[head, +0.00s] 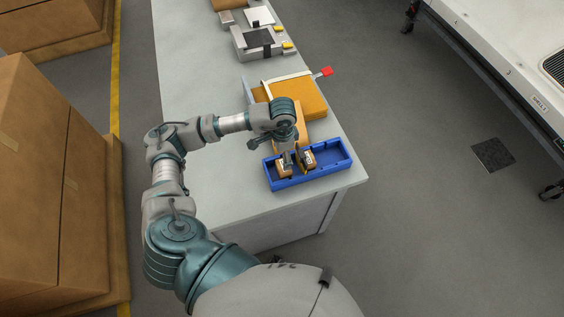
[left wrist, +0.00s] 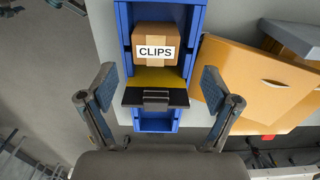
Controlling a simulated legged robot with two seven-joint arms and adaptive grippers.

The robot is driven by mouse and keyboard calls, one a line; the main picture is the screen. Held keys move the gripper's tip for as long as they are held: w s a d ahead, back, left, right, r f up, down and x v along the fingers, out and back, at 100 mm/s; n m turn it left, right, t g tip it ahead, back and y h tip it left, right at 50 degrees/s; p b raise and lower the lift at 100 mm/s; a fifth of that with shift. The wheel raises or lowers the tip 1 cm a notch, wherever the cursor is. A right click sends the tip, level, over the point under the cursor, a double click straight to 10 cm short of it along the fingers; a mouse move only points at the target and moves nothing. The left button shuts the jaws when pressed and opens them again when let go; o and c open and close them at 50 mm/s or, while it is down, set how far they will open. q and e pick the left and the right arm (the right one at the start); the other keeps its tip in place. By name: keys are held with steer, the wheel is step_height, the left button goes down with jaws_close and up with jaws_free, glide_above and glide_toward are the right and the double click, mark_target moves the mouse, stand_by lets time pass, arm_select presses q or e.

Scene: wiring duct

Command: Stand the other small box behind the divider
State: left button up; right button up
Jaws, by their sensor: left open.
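A blue tray (head: 335,166) lies near the table's front right corner. It also shows in the left wrist view (left wrist: 123,30). A small brown box labelled CLIPS (left wrist: 156,45) sits in it, towards the tray's left end in the head view (head: 284,171). Beside it is a yellow and black piece with a grey clip (left wrist: 155,97), across the tray; I cannot tell surely whether it is the divider. In the head view a second small brown shape with a dark and white face (head: 307,158) stands there. My left gripper (head: 288,157) is open above the tray, its fingers apart and empty.
Large orange pieces (head: 299,97) lie on the table behind the tray, with a red tag (head: 327,72) at their right. Grey devices (head: 257,40) stand farther back. The table's left half is bare. Big cartons (head: 40,180) stand on the floor at left.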

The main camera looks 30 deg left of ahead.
mark_target(282, 164)
arm_select(q)
step_height(282, 164, up, 5)
steer(key=shift+r, duration=0.1)
arm_select(e)
steer(key=shift+s+d+f, duration=0.1)
steer(key=shift+d+f, duration=0.25)
steer(key=shift+f, duration=0.05)
steer(key=shift+d, duration=0.1)
